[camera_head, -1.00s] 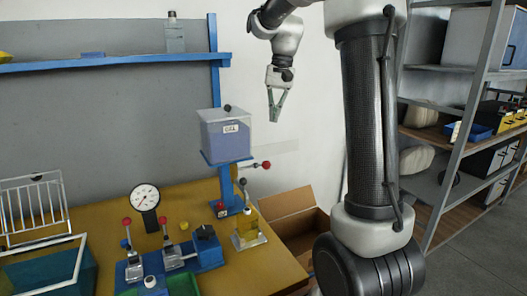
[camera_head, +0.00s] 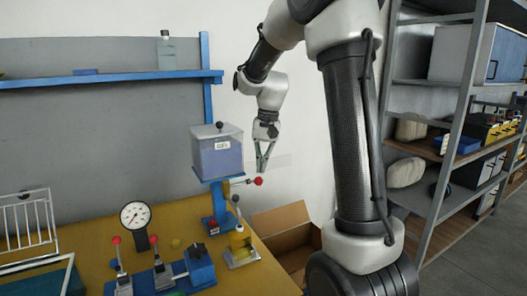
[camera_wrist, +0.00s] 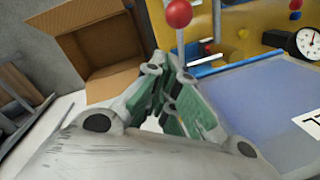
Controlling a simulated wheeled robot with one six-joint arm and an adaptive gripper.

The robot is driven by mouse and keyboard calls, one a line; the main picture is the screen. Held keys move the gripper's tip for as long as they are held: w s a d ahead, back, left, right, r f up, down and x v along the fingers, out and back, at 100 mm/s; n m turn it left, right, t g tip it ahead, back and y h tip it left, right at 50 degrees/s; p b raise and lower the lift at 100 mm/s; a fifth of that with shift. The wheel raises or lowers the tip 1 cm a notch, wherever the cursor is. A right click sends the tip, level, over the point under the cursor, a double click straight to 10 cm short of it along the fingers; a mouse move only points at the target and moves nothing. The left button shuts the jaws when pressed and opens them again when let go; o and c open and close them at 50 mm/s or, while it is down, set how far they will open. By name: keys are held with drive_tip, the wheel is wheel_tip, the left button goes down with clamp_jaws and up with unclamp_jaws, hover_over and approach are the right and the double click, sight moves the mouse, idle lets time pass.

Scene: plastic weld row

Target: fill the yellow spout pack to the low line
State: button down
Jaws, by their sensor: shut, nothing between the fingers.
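The yellow spout pack (camera_head: 240,242) stands upright in a small holder at the bench's right end, below the tank. The tank (camera_head: 216,158) is a clear box of bluish liquid with a white label, on a blue stand (camera_head: 217,203). A lever with a red knob (camera_head: 258,181) sticks out from the tank's lower right. My gripper (camera_head: 261,173) is shut and empty, pointing down, just right of the tank and close to the knob in the picture. In the wrist view the red knob (camera_wrist: 178,13) is just beyond my fingertips (camera_wrist: 174,72). The pack's fill line cannot be made out.
A dial gauge (camera_head: 135,215) and red-knobbed clamps (camera_head: 161,272) stand on the yellow bench (camera_head: 185,236). A wire rack (camera_head: 28,222) is at the left. An open cardboard box (camera_head: 285,236) lies right of the bench. Metal shelving (camera_head: 450,150) stands farther right.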

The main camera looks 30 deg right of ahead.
drive_tip(key=shift+s+a+f, duration=0.2)
drive_tip(key=shift+s+a, duration=0.35)
drive_tip(key=shift+s, duration=0.25)
